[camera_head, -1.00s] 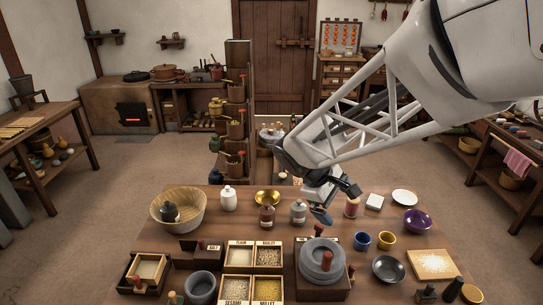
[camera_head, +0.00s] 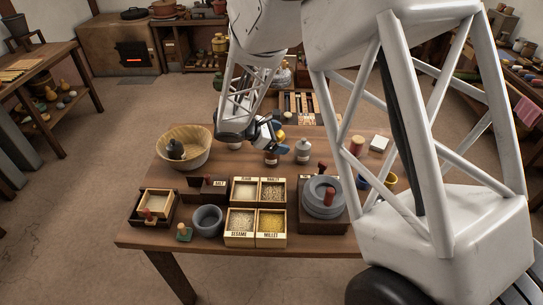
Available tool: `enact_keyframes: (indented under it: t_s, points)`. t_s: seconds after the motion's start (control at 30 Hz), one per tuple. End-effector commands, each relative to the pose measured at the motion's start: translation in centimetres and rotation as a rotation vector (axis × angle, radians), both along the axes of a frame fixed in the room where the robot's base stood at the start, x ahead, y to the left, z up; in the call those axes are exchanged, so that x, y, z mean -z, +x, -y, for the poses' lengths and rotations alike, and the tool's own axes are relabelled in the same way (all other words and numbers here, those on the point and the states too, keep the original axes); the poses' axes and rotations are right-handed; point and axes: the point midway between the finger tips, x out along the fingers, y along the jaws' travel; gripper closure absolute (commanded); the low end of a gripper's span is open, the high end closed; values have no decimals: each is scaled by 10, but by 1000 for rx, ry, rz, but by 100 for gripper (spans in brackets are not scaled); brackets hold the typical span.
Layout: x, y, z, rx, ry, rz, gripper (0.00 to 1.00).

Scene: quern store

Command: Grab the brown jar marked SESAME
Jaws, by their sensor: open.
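A small brown jar (camera_head: 271,158) with a pale label stands on the table; its lettering is too small to read. My gripper (camera_head: 272,134) is open and comes down from behind and above, at the jar's upper part. The gripper covers the jar's top, and I cannot tell whether the fingers touch it. A grey jar (camera_head: 303,152) with a dark lid stands just to the right of the brown one.
A wooden bowl (camera_head: 189,136) holding a dark jar stands to the left. In front are the grain box (camera_head: 256,208), with a SESAME compartment, a grey mortar (camera_head: 207,220) and a quern (camera_head: 322,203). My arm hides the table's right side.

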Motion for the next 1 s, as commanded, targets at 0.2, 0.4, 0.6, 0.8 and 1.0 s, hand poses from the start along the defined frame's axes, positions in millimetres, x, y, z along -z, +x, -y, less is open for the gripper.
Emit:
enact_keyframes:
  t_s: [0.2,0.4,0.6,0.8,1.0]
  points:
    - [46,25,-45,-156,-123,-57,3]
    - [73,37,-73,-251,-198,-86,3]
    - [82,41,-83,-283,-224,-95,3]
    - [82,41,-83,-285,-224,-95,3]
    - [84,43,-80,-283,-224,-95,3]
